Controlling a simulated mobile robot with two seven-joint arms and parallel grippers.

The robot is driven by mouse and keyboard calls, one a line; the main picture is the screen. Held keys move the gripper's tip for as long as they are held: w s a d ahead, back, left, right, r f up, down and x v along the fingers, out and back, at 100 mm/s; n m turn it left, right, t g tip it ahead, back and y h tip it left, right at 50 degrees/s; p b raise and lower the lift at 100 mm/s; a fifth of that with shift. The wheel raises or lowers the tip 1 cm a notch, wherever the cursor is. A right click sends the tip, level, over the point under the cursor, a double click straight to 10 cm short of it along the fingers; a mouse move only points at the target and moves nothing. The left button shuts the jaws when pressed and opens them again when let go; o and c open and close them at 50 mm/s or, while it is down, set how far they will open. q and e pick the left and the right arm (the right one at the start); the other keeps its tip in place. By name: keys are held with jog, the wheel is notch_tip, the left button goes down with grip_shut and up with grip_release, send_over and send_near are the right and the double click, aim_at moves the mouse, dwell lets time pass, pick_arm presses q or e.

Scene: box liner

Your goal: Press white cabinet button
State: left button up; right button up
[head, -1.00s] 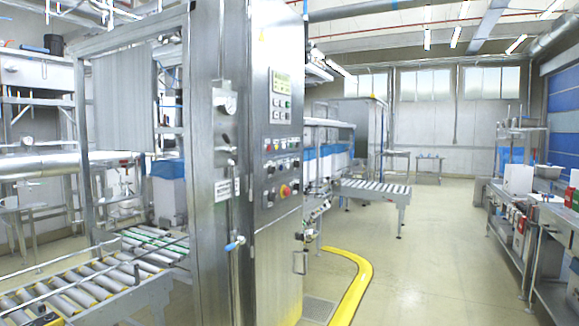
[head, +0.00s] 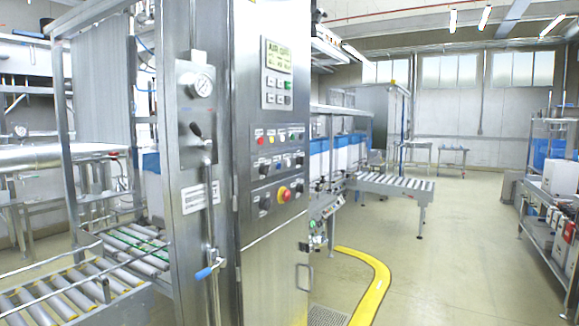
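The metal control cabinet (head: 272,262) stands upright left of centre in the head view. Its front carries rows of small buttons (head: 277,139) in red, blue and other colours. At this size I cannot tell which one is white. Below them is a large red stop button on a yellow ring (head: 284,194), with dark knobs (head: 265,203) beside it. A display with keys (head: 277,57) is above the rows. Neither of my grippers is in view, and nothing covers the panel.
A roller conveyor (head: 70,290) is at the lower left. A gauge and blue-handled lever (head: 204,272) are left of the panel. A yellow floor guard (head: 375,280) curves right of the cabinet's foot. Open floor (head: 450,260) lies right of it, with a loaded workbench (head: 548,225) at the far right.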

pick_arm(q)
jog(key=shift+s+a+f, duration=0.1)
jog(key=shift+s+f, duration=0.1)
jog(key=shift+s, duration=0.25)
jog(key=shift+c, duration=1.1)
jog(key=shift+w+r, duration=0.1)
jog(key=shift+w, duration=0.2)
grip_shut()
